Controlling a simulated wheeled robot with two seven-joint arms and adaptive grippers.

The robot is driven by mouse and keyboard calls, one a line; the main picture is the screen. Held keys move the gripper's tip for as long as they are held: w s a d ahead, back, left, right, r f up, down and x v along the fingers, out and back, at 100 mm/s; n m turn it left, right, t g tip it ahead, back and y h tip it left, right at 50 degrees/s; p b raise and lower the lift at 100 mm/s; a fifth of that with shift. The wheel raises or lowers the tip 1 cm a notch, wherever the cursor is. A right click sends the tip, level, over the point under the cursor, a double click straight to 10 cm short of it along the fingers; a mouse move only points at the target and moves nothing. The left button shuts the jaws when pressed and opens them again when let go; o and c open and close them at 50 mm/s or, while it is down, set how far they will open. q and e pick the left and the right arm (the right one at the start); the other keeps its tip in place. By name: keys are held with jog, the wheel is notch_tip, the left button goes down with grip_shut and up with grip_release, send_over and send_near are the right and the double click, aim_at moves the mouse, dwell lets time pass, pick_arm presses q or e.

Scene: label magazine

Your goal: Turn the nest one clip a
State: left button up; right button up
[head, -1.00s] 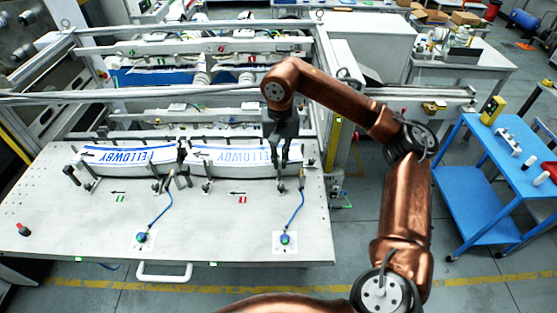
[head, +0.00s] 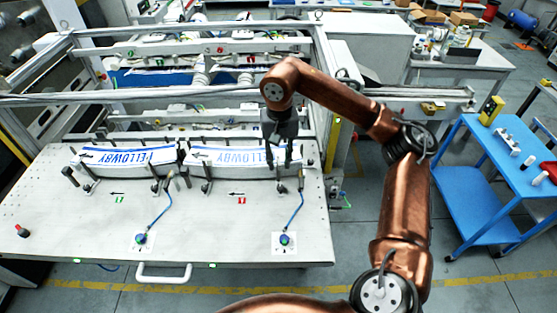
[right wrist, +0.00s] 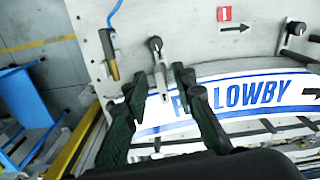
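Two white stacks of labels with blue print lie in nests on the grey table (head: 90,228): a left stack (head: 120,157) and a right stack (head: 225,158). The right stack also shows in the right wrist view (right wrist: 235,90). A clip with a black knob and metal lever (right wrist: 157,58) stands at the stack's edge; in the head view it is the clip (head: 281,188) below my right gripper. My right gripper (head: 281,165) is over the right stack's right end. Its dark fingers (right wrist: 160,92) are apart, with the clip's lever tip between them in the picture; contact is not clear. My left gripper is out of view.
A sensor-like stick (right wrist: 109,52) with a blue cable stands beside the clip. Other clips (head: 207,184) stand along the nests. Red (head: 242,200) and green (head: 119,199) markers lie in front. Machine rails run behind; a blue cart (head: 475,175) is at right. The table front is mostly clear.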

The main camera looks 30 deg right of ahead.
aim_at(279, 163)
jog(key=shift+r, duration=0.1)
notch_tip(279, 163, up, 12)
dwell(0.5)
dwell(0.5)
